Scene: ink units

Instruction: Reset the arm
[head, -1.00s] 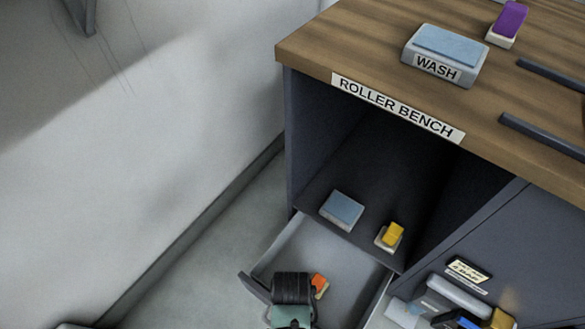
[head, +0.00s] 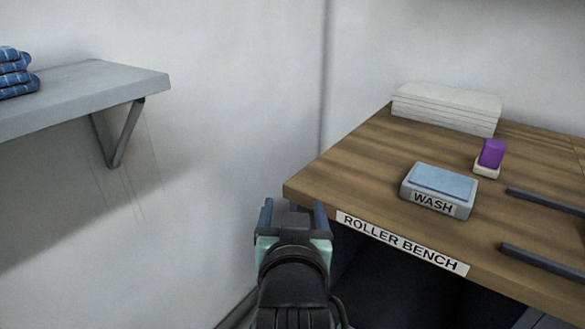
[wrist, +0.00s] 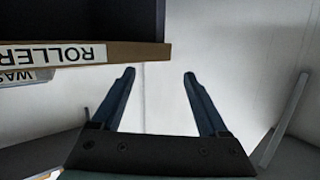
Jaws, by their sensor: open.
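My gripper (head: 293,212) is raised in front of the left front corner of the roller bench (head: 370,170) in the head view. Its two fingers point away from me, spread apart with nothing between them. In the wrist view my gripper (wrist: 160,75) is also open and empty, with the pale wall beyond its fingertips. The edge of the roller bench (wrist: 140,53) shows upside down at the upper left there, apart from the fingers.
On the bench top are the blue-topped WASH box (head: 438,190), a purple block on a pale base (head: 490,155), a white stack (head: 446,108) and two dark rails (head: 545,268). A grey wall shelf (head: 90,95) with folded blue cloth (head: 15,73) is at left.

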